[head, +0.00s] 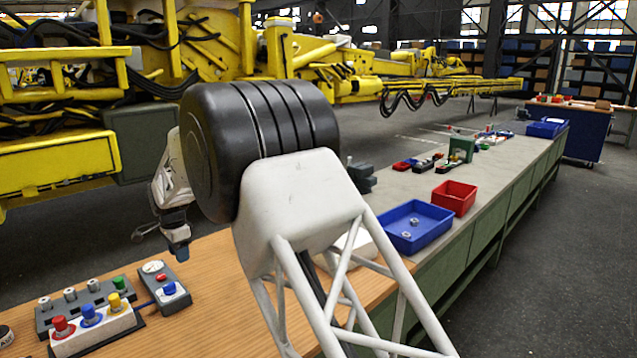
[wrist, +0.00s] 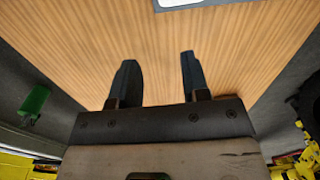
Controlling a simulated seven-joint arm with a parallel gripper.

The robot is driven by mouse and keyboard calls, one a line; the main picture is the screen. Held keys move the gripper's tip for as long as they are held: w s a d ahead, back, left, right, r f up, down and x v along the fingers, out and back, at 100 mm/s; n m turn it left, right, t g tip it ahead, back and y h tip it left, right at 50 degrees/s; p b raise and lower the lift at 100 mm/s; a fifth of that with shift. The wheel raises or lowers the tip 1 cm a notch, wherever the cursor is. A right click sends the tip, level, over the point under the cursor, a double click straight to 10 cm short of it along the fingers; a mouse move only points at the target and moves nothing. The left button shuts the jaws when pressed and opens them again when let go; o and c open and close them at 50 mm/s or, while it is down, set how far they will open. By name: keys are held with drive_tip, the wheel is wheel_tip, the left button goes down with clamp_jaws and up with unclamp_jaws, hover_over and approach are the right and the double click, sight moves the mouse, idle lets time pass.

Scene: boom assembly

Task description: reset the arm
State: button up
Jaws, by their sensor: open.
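My gripper (wrist: 158,80) shows in the wrist view with its two dark fingers apart and nothing between them. Wood-grain tabletop (wrist: 220,45) lies beneath the fingers. In the head view my arm, with a black ribbed joint and a white lattice link, fills the middle of the picture. Part of my gripper (head: 177,247) shows left of the joint, above the wooden table (head: 200,320); its fingertips are too small to judge there. The arm hides part of the table behind it.
A grey box with a gauge and blue knob (head: 160,285) stands near my gripper. A block with red, blue and yellow knobs (head: 92,325) is at front left. A blue tray (head: 425,240) and red bin (head: 454,198) stand on the right bench. Yellow machinery (head: 60,170) is behind.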

drive_tip(key=s+d+r+n, duration=0.1)
drive_tip(key=s+d+r, duration=0.45)
drive_tip(key=d, duration=0.75)
drive_tip(key=s+d+r+n+t, duration=0.15)
drive_tip(key=s+d+r, duration=0.35)
drive_tip(key=d, duration=0.7)
drive_tip(key=s+d+r+n, duration=0.1)
drive_tip(key=s+d+r, duration=0.4)
drive_tip(key=d, duration=0.8)
drive_tip(key=s+d+r+n, duration=0.2)
drive_tip(key=s+d+n, duration=0.1)
drive_tip(key=s+d, duration=1)
drive_tip(key=s+d+f, duration=0.2)
drive_tip(key=s+d, duration=0.1)
drive_tip(key=s, duration=0.3)
drive_tip(key=s+d+f+n, duration=0.1)
drive_tip(key=s+d, duration=0.2)
drive_tip(key=s, duration=0.4)
drive_tip(key=s+d+f+n, duration=0.1)
drive_tip(key=s+d+f, duration=0.1)
drive_tip(key=s, duration=0.4)
drive_tip(key=shift+s+d+f+t, duration=0.15)
drive_tip(key=shift+d+f+t, duration=0.25)
drive_tip(key=shift+d, duration=0.4)
